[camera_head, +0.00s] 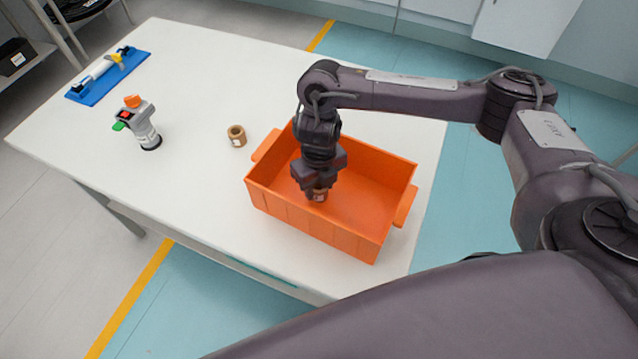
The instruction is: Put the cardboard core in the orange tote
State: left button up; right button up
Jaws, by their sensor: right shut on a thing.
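The orange tote (395,163) stands on the white table near its right edge. My right gripper (318,192) points down inside the tote's opening, nearer its left half. It is shut on a small brown cardboard core (320,197), mostly hidden by the jaws. I cannot tell whether the core touches the tote's floor. A second brown ring-shaped core (237,136) stands on the table just left of the tote, apart from it. My left gripper is not in view.
A grey device with orange and green parts (140,122) stands on the left of the white table (200,210). A blue board with a white roller (108,75) lies at the far left corner. The table's front left is clear.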

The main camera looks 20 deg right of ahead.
jog(key=o, duration=0.9)
jog(key=shift+f, duration=0.15)
jog(key=shift+o, duration=0.2)
jog(key=shift+r+p, duration=0.35)
jog(key=shift+r, duration=0.25)
notch_tip(320, 180, up, 11)
jog(key=p, duration=0.2)
